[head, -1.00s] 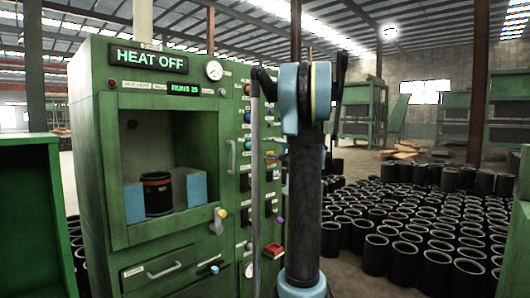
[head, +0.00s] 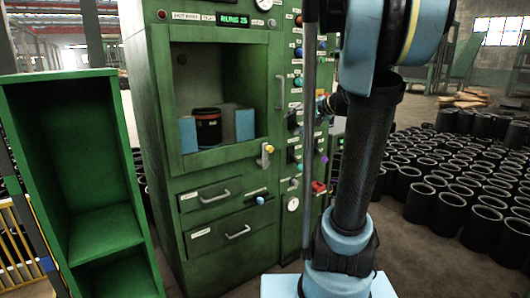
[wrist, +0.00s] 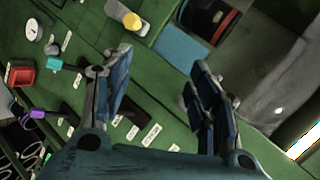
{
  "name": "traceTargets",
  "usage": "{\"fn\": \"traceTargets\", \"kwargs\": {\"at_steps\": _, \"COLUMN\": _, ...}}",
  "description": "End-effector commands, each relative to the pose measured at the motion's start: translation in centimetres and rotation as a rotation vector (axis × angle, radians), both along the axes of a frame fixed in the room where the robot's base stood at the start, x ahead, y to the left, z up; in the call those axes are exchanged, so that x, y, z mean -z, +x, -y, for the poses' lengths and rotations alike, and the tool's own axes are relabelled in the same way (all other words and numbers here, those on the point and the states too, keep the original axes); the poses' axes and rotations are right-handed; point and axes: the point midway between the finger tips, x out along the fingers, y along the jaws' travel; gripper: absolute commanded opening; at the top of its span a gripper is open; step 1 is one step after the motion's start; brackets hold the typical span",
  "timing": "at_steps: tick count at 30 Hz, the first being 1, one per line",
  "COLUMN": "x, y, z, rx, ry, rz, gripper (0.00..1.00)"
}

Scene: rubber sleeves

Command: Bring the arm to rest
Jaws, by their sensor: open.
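My gripper (wrist: 160,85) is open and empty in the wrist view, its two dark blue fingers spread apart in front of the green machine's face. In the head view my arm stands upright right of centre, in front of the machine's right side. I cannot make out the gripper there. The green machine (head: 222,195) has an open chamber holding a black sleeve (head: 208,131) with a red band, between two blue blocks. The sleeve also shows in part at the top of the wrist view (wrist: 212,18).
A yellow-tipped handle (wrist: 130,20) juts from the machine's front; red, teal and purple controls are beside it. An open green shelf unit (head: 105,235) stands at left. Many black sleeves (head: 435,205) stand on the floor at right. Some bare floor lies in front of them.

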Motion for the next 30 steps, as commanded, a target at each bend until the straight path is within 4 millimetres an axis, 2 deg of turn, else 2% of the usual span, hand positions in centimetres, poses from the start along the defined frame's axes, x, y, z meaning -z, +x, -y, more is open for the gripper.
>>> {"fn": "traceTargets", "kwargs": {"at_steps": 1, "x": 1.3, "y": -2.0, "z": -0.8, "rx": -0.025, "ry": -0.047, "rz": -0.018, "gripper": 0.54}}
{"fn": "traceTargets", "kwargs": {"at_steps": 8, "x": 7.8, "y": -10.5, "z": -1.8, "rx": -0.131, "ry": -0.284, "rz": -0.106, "gripper": 0.54}}
{"fn": "traceTargets", "kwargs": {"at_steps": 14, "x": 13.3, "y": -17.6, "z": -0.9, "rx": -0.215, "ry": -0.493, "rz": -0.179, "gripper": 0.54}}
{"fn": "traceTargets", "kwargs": {"at_steps": 18, "x": 17.0, "y": -22.1, "z": 0.7, "rx": -0.266, "ry": -0.640, "rz": -0.226, "gripper": 0.54}}
{"fn": "traceTargets", "kwargs": {"at_steps": 24, "x": 21.4, "y": -27.4, "z": 3.6, "rx": -0.323, "ry": -0.837, "rz": -0.284, "gripper": 0.54}}
{"fn": "traceTargets", "kwargs": {"at_steps": 30, "x": 23.7, "y": -30.0, "z": 5.6, "rx": -0.349, "ry": -0.950, "rz": -0.315, "gripper": 0.54}}
